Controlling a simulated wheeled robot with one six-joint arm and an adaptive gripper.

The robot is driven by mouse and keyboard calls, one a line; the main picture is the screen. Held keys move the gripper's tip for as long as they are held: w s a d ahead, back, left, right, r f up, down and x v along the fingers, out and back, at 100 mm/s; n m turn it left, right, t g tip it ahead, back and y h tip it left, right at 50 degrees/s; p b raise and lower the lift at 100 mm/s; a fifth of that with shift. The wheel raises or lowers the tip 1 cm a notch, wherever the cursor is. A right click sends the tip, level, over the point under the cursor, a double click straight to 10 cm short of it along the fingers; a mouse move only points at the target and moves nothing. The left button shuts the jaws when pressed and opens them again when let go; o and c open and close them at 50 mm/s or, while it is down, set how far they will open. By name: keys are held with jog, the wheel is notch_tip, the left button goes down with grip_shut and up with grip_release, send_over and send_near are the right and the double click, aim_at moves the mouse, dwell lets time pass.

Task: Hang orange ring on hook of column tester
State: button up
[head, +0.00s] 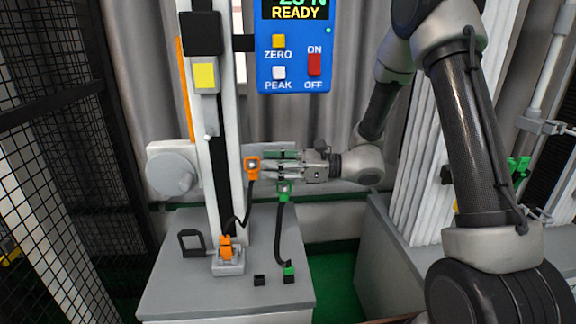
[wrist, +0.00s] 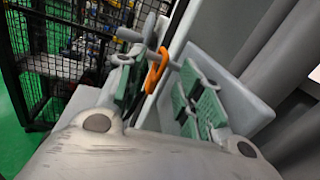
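The orange ring (head: 252,168) is at the left of my fingertips, with a black cable running down from it to an orange fitting (head: 226,245) at the column's foot. In the wrist view the ring (wrist: 157,70) stands upright just beyond and between my fingertips, beside a grey rod. I cannot tell whether the rod passes through it. My gripper (head: 268,166) points left at the column tester (head: 227,120). Its green pads stand apart in the wrist view (wrist: 160,85), with nothing clearly clamped. A small pale piece (head: 208,135) on the column may be the hook.
A green clip (head: 284,190) on a black cable hangs just below my gripper. A blue display box (head: 293,60) is above. A grey plate (wrist: 235,90) lies close beside my right finger. Black mesh fencing (head: 60,130) is at the left.

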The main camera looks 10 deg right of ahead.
jog(key=shift+w+a, duration=0.1)
jog(key=shift+a, duration=0.55)
grip_shut()
jog(key=shift+r, duration=0.4)
dwell(1.2)
jog(key=shift+s+a, duration=0.1)
jog(key=shift+s, duration=2.75)
